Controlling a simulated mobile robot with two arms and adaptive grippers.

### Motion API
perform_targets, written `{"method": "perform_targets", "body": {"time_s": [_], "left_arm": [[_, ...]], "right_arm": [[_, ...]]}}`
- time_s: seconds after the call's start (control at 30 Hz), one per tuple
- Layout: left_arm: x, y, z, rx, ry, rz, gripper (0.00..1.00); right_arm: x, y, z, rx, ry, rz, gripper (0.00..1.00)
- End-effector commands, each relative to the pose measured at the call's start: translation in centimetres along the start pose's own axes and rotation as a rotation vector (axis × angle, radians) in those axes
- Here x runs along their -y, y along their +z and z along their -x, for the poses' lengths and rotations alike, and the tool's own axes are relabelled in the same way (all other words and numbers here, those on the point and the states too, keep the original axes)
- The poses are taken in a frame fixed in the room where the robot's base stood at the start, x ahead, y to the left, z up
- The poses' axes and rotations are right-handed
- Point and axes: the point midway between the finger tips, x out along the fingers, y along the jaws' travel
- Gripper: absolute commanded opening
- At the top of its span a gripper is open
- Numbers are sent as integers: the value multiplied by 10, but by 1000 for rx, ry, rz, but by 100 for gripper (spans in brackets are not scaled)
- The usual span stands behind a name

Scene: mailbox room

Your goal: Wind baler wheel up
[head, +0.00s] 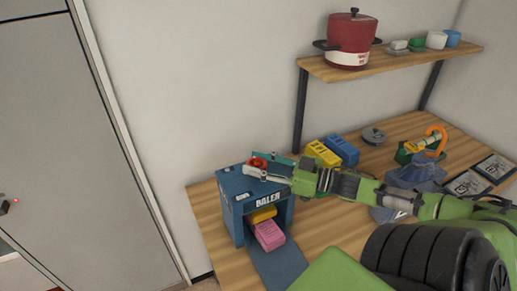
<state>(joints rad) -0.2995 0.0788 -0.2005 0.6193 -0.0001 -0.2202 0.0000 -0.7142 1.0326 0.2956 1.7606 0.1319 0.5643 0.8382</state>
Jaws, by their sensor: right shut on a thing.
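The blue baler (232,190), lettered BALER on its front, stands at the left end of the wooden table. Its small red wheel (256,161) is on top, partly hidden by my right gripper (262,169). That gripper reaches in from the right and is shut on the wheel. Inside the baler's open front is a yellow part (263,214), with a pink block (269,235) below and in front of it. My left gripper is not in view.
Behind my right arm are yellow (323,154) and blue (342,151) blocks. A shelf (385,70) above holds a red pot (350,38) and several small containers. A grey door (60,130) is at the left. A blue-grey ramp (277,265) extends from the baler's front.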

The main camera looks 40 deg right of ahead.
Motion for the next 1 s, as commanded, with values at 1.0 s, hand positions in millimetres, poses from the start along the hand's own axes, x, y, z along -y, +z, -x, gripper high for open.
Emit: {"method": "perform_targets", "body": {"time_s": [1.0], "left_arm": [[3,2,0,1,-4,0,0]], "right_arm": [[0,-7,0,2,-11,0,56]]}}
